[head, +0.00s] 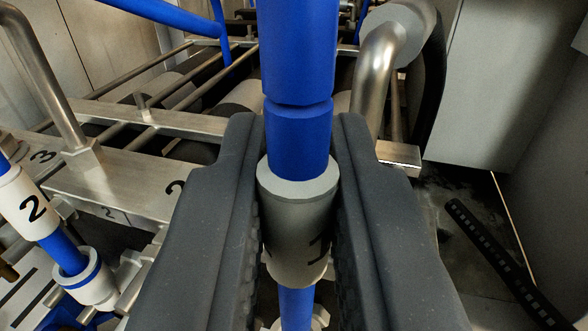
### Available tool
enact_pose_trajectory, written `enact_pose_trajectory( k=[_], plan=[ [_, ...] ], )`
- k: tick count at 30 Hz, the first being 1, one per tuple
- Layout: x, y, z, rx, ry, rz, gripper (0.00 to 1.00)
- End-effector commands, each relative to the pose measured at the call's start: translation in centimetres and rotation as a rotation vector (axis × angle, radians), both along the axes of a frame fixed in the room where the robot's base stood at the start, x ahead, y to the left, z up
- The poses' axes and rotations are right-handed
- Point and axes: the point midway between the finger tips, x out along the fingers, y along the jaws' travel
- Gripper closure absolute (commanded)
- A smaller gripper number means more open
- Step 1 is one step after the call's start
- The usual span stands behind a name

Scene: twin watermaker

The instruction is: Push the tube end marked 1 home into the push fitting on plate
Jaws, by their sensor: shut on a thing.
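My gripper (298,210) fills the lower middle of the head view. Its two dark fingers are shut on a grey sleeve (298,190) around a blue tube (298,135). A dark mark, partly hidden, shows low on the sleeve and looks like a 1. The tube runs up out of the view and also shows below the sleeve (296,308). At the bottom edge, a pale ring (315,318) shows beside the tube's lower part. It may be the push fitting, but I cannot tell how deep the tube sits in it. The plate (115,185) is bare metal with engraved numbers.
A second blue tube with a white sleeve marked 2 (33,207) stands in a white collar (88,283) at left. A bent metal pipe (377,75) stands behind right, another (45,75) at left. Metal rails and dark cylinders lie behind. A black slotted strip (500,260) lies at right.

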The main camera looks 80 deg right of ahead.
Motion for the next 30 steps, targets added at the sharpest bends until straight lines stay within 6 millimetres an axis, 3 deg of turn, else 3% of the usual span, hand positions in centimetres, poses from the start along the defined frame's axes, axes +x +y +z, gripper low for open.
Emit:
enact_pose_trajectory(
  k=[30],
  plan=[
    [0.0,0.0,-1.3,0.000,0.001,0.000,1.00]
  ],
)
